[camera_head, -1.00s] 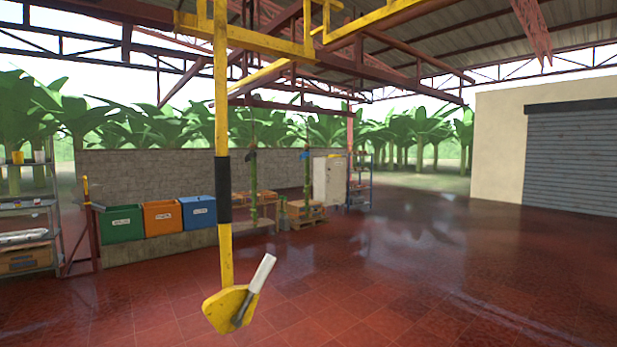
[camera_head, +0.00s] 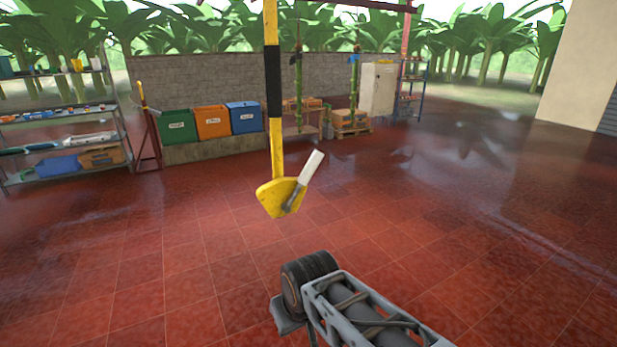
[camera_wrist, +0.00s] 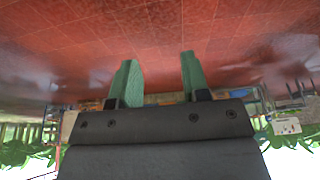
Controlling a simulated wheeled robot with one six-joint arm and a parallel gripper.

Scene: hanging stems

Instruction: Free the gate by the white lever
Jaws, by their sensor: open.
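The white lever (camera_head: 312,168) is a white-sleeved handle on a grey rod, tilted up to the right. It is fixed to a yellow plate (camera_head: 279,197) at the bottom of a hanging yellow bar (camera_head: 271,70) with a black sleeve. The plate hangs in front of me, above the floor. My gripper shows in the wrist view (camera_wrist: 158,82) with two green fingers apart and nothing between them. In the head view my arm enters at the bottom, below and to the right of the plate, apart from it. The lever is not seen in the wrist view.
Green, orange (camera_head: 212,122) and blue bins stand by the stone wall. A metal shelf (camera_head: 65,125) is at the left. A white cabinet (camera_head: 377,90) and pallets stand at the back. Hanging stems (camera_head: 354,80) are nearby. The red floor (camera_head: 450,230) is broadly clear.

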